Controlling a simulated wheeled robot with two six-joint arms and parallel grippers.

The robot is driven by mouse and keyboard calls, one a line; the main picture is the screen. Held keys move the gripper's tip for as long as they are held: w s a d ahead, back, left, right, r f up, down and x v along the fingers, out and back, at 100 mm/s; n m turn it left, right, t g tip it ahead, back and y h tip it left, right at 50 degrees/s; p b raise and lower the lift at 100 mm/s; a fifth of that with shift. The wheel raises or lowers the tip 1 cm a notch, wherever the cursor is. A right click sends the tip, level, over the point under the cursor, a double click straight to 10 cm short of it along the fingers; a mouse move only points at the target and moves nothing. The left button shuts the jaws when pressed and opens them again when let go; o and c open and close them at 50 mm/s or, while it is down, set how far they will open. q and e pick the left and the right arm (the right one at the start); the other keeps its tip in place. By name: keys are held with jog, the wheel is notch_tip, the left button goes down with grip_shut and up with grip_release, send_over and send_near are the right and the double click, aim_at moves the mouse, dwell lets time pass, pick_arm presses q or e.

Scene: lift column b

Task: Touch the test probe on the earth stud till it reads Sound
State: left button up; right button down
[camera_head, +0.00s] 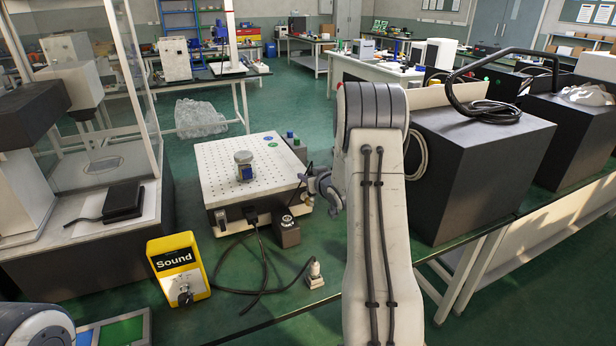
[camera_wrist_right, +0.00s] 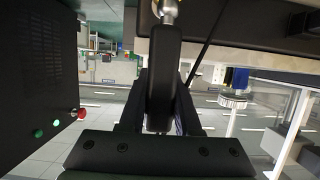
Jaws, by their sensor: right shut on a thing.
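The yellow tester (camera_head: 181,283) leans at the front of the bench, and its dark display reads "Sound". My right gripper (camera_head: 318,184) is at the right edge of the white perforated plate, its jaws partly hidden in the head view. In the right wrist view my right gripper (camera_wrist_right: 163,95) is shut on the black test probe (camera_wrist_right: 163,68). The probe's metal tip (camera_wrist_right: 169,12) meets a small brass-coloured part at the top edge, seemingly the earth stud (camera_wrist_right: 156,7). The stud is mostly cut off there. My left gripper is out of view; only my left arm shows.
The white perforated plate (camera_head: 215,165) carries a silver cylinder (camera_head: 244,168). A black cable (camera_head: 266,270) and a pale plug (camera_head: 314,274) lie in front. A large dark box (camera_head: 470,175) stands to the right, and a clear-walled enclosure (camera_head: 150,100) to the left.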

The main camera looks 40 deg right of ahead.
jog(key=shift+f+b, duration=0.3)
jog(key=shift+f, duration=0.1)
dwell(0.3)
dwell(2.4)
notch_tip(320, 180, up, 7)
jog(key=p, duration=0.5)
jog(key=shift+p, duration=0.3)
